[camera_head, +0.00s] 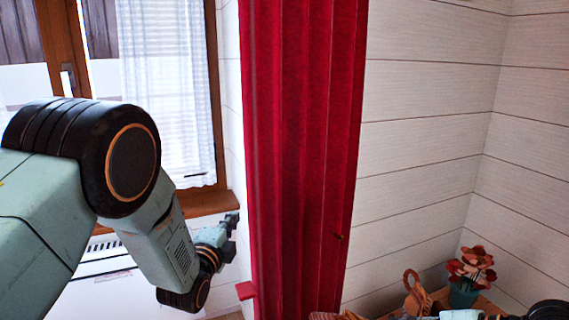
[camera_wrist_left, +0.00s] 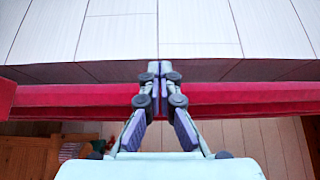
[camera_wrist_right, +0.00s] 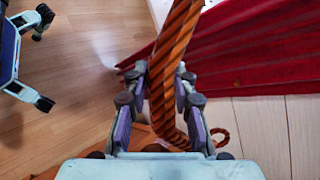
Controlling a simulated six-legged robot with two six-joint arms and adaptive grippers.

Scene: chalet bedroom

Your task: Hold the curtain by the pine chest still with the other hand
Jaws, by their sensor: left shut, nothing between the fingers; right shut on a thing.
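The red curtain (camera_head: 300,130) hangs in long folds down the middle of the head view, beside the window. It crosses the left wrist view (camera_wrist_left: 250,96) as a red band and fills the upper right of the right wrist view (camera_wrist_right: 255,55). My left gripper (camera_head: 231,222) is shut and empty, just left of the curtain; its fingertips (camera_wrist_left: 158,70) overlap the band's edge, and contact cannot be told. My right gripper (camera_wrist_right: 160,82) is shut on an orange-and-brown striped cord (camera_wrist_right: 170,50). The pine chest (camera_head: 488,301) shows partly at lower right.
A pot of red flowers (camera_head: 468,270) stands on the chest near the white plank wall (camera_head: 420,140). The window (camera_head: 165,90) with its wooden sill and white sheer is at left.

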